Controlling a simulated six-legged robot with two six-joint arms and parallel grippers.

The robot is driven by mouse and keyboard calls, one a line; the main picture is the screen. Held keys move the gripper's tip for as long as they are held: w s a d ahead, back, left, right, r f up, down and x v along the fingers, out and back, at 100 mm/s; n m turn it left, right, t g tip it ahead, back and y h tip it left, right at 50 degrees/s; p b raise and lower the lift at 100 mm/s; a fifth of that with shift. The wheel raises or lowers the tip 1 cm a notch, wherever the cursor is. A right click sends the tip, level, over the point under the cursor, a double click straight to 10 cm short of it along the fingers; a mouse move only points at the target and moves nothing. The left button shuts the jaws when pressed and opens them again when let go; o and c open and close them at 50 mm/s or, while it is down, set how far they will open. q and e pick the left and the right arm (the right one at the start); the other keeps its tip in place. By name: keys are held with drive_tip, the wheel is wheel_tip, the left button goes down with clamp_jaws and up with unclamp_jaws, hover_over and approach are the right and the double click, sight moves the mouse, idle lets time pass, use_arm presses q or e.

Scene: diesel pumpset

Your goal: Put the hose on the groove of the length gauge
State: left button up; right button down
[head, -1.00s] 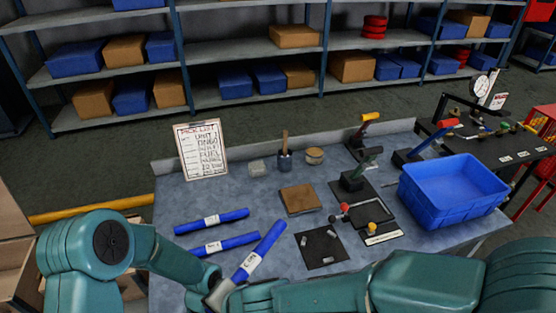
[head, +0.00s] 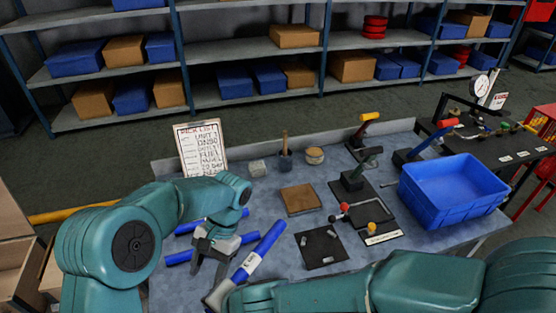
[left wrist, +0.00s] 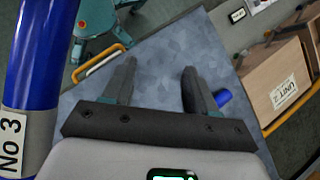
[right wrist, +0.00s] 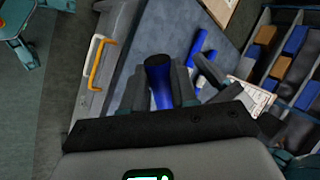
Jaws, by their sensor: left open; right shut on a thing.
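My right gripper (head: 218,294) is shut on a blue hose (head: 262,250) with a white label; the hose slants up and away from it. The hose end also shows between the fingers in the right wrist view (right wrist: 158,80). My left gripper (head: 208,268) is open and empty, pointing down beside the held hose and partly covering two other blue hoses (head: 180,257) (head: 187,228) lying on the bench. In the left wrist view the "No 3" hose (left wrist: 40,60) stands large at the left, outside the open fingers. I cannot tell which fixture is the length gauge.
A black plate (head: 320,258) with small grey pieces lies right of the held hose. Behind it are a brown board (head: 300,199) and a red-knobbed fixture (head: 372,206). A blue bin (head: 455,210) stands at the right. A pick list (head: 201,148) stands at the back left.

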sight(250, 264)
use_arm(q)
drive_tip(key=w+d+r+t, duration=0.1)
drive_tip(key=w+d+r, duration=0.2)
drive_tip(key=d+r, duration=0.6)
drive_tip(key=shift+w+r+m+t+h, duration=0.3)
drive_tip(key=shift+r+m+h, duration=0.1)
drive_tip(key=shift+r, duration=0.5)
